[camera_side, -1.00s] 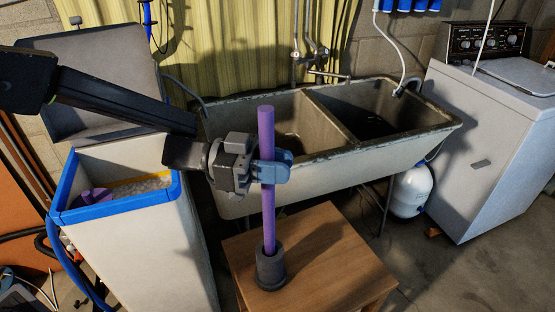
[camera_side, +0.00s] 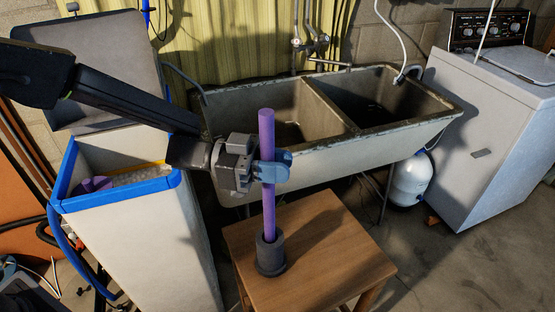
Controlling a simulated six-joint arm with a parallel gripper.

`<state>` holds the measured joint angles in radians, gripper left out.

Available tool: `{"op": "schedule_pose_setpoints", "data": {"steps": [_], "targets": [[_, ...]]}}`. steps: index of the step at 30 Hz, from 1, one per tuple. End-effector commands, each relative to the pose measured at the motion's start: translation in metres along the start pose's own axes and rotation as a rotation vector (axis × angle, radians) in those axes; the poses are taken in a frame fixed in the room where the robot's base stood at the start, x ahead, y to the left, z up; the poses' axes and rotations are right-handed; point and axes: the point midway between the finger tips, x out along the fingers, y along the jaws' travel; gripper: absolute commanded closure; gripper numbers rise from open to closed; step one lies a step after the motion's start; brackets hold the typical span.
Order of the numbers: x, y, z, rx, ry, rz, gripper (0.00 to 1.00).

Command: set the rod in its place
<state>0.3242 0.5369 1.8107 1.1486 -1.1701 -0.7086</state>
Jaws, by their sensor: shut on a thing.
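A purple rod (camera_side: 269,212) stands about upright, with its lower end inside a dark grey round holder (camera_side: 270,255). The holder stands on a small wooden table (camera_side: 325,245). My gripper (camera_side: 272,168) comes in from the left and is shut on the rod above its middle, with a blue fingertip around it. The rod's top (camera_side: 266,122) sticks up above the fingers. The rod's bottom end is hidden inside the holder, so I cannot tell how deep it sits.
A white tank with a blue rim (camera_side: 120,192) stands open at the left, with pale grains and a purple part inside. A double sink (camera_side: 340,150) is behind the table. A washing machine (camera_side: 495,140) and a white bottle (camera_side: 410,180) are at the right.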

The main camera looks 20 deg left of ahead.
Motion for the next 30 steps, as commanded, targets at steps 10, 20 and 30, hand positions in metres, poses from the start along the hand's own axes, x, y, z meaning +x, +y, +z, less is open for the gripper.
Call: {"op": "schedule_pose_setpoints", "data": {"steps": [10,20,30], "targets": [[0.000,0.000,0.010,0.000,0.001,-0.001,1.00],[0.000,0.000,0.017,0.000,0.002,-0.001,1.00],[0.000,0.000,0.017,0.001,0.001,-0.001,0.75]]}}
